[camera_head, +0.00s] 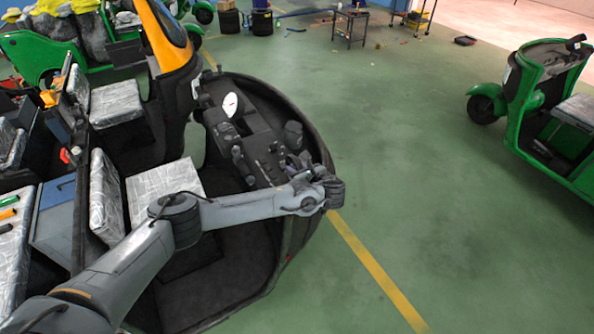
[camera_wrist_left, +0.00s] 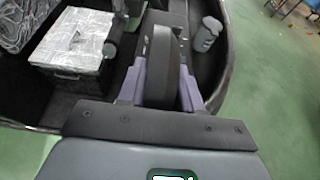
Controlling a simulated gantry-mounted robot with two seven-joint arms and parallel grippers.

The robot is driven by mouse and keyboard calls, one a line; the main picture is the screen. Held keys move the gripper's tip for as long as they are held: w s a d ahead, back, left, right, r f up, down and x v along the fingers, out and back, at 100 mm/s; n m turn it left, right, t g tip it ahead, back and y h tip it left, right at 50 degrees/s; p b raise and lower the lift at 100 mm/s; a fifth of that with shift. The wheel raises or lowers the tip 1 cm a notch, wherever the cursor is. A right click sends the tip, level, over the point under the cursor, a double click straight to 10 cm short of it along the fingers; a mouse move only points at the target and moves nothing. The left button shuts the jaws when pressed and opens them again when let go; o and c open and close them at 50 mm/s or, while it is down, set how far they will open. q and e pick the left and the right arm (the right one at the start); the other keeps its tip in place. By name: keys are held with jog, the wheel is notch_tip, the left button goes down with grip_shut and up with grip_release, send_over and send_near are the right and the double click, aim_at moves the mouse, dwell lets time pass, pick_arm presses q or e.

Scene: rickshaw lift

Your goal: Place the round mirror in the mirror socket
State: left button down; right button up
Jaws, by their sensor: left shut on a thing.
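My left gripper (camera_head: 298,163) reaches over the dark dashboard side of the open rickshaw in the head view. In the left wrist view its purple-grey fingers (camera_wrist_left: 163,88) are shut on a dark, rounded thing seen nearly edge-on, which looks like the round mirror (camera_wrist_left: 160,52). Its reflecting face does not show there, and in the head view I cannot make it out clearly at the gripper. I cannot pick out the mirror socket with certainty in either view. My right gripper is in neither view.
A dark cylindrical cup (camera_head: 293,134) stands close to the gripper; it also shows in the left wrist view (camera_wrist_left: 207,34). A white oval dial (camera_head: 230,104) sits on the dashboard. Wrapped seats (camera_head: 165,185) lie left. Green floor (camera_head: 420,150) is free to the right, before another green rickshaw (camera_head: 545,110).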

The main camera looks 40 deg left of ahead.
pick_arm(q)
jog(key=shift+f, duration=0.5)
jog(key=shift+f, duration=0.15)
jog(key=c, duration=0.8)
grip_release()
jog(key=shift+o, duration=0.2)
